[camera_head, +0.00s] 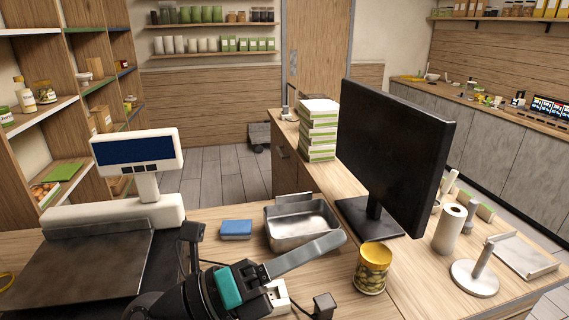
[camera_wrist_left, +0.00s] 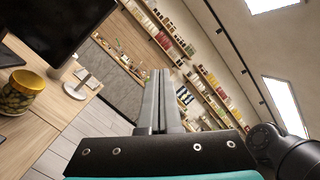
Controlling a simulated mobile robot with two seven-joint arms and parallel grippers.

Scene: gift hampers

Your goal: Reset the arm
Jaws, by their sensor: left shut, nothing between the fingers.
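My left gripper (camera_head: 336,240) reaches in from the bottom of the head view, its grey fingers pointing right and slightly up. They are shut and empty, seen above the counter in front of the metal tray. In the left wrist view the two fingers (camera_wrist_left: 160,75) lie side by side, pressed together, pointing toward the far shelves. My right gripper is not in view.
A metal tray (camera_head: 302,236) and blue sponge (camera_head: 236,230) lie just beyond the gripper. A yellow-lidded jar (camera_head: 371,275) and black monitor (camera_head: 395,150) stand to its right. A white scale (camera_head: 110,212) is at left. A paper roll (camera_head: 449,230) stands far right.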

